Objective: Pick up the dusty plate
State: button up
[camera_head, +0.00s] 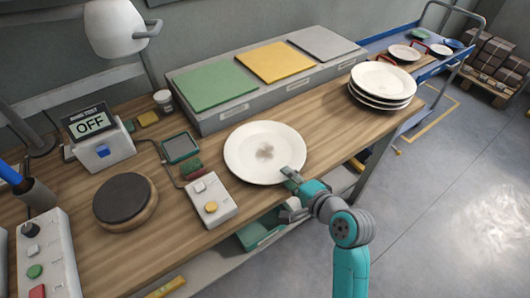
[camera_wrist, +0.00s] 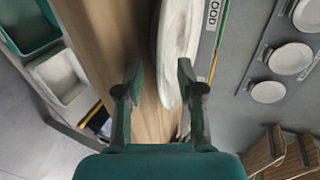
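The dusty plate (camera_head: 262,139) is white with a grey-brown smudge near its middle. In the head view it lies on the wooden workbench (camera_head: 330,122), near the front edge. My gripper (camera_head: 290,177) is at the plate's front right rim. In the wrist view the plate (camera_wrist: 176,40) is seen steeply from the side, and its rim reaches between the spread fingers of my gripper (camera_wrist: 160,78), nearer the right finger. The fingers look open, with a gap on the left side of the rim. Whether the right finger touches the plate I cannot tell.
A stack of white plates (camera_head: 383,82) stands at the bench's right end. A grey box with green, yellow and grey pads (camera_head: 274,63) lies behind. A blue cart (camera_head: 378,45) holds more dishes.

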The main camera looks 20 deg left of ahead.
grip_shut()
jog(key=shift+r, duration=0.2)
